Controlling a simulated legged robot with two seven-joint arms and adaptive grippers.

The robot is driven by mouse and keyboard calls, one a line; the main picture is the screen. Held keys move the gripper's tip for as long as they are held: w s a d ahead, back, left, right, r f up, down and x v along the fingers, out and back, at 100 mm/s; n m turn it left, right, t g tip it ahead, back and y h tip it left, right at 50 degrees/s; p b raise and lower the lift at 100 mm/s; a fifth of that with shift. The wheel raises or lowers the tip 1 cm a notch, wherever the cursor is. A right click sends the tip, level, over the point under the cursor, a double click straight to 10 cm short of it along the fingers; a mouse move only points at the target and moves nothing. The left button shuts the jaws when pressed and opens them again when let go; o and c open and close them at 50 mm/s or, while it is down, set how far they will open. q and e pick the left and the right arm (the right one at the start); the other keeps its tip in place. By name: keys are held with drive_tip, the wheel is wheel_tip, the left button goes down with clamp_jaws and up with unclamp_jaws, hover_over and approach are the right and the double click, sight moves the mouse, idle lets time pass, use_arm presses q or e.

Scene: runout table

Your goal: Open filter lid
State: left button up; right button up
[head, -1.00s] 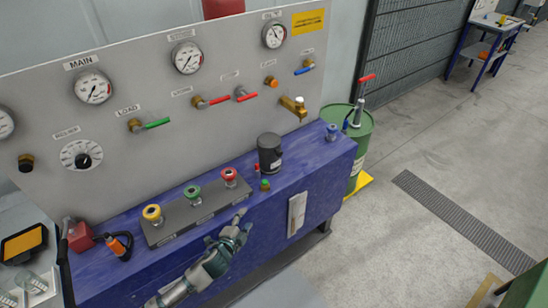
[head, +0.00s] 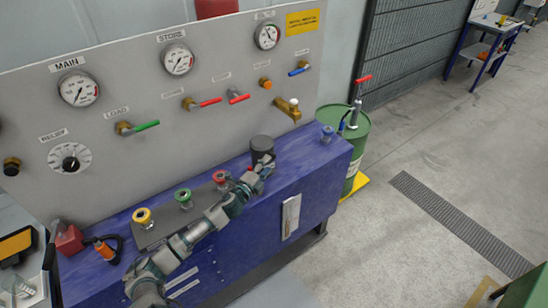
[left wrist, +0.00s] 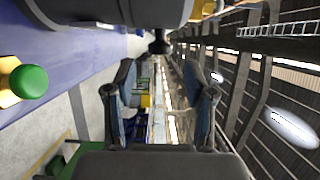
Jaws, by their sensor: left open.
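The filter is a dark grey cylinder (head: 262,147) standing upright on the blue bench, with its lower part hidden behind my left gripper in the head view. My left gripper (head: 267,163) is open and empty, in front of the cylinder's side near its base. In the left wrist view a large dark rounded body (left wrist: 110,10), likely the filter, spans the top, with a small dark knob (left wrist: 160,42) below it. The open fingers (left wrist: 160,75) show beneath this knob with nothing between them. I cannot tell whether they touch the filter. My right gripper is not in view.
The blue bench (head: 320,165) carries yellow (head: 142,216), green (head: 184,197) and red (head: 219,177) knobs beside my left arm. A green-capped brass fitting (left wrist: 28,80) is close by. Behind stands the gauge panel (head: 110,170); a green drum (head: 357,150) stands at right.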

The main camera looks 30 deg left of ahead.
sight(273, 159)
use_arm(q)
drive_tip(key=w, duration=0.2)
drive_tip(key=w+a, duration=0.1)
drive_tip(key=w, duration=0.2)
drive_tip(key=shift+w+a+f, duration=0.1)
drive_tip(key=shift+w+f, duration=0.1)
drive_tip(key=shift+w, duration=0.15)
drive_tip(key=shift+d+r, duration=0.1)
drive_tip(key=shift+d, duration=0.1)
drive_tip(key=shift+w+d, duration=0.1)
drive_tip(key=shift+d, duration=0.1)
drive_tip(key=shift+c, duration=0.7)
clamp_jaws()
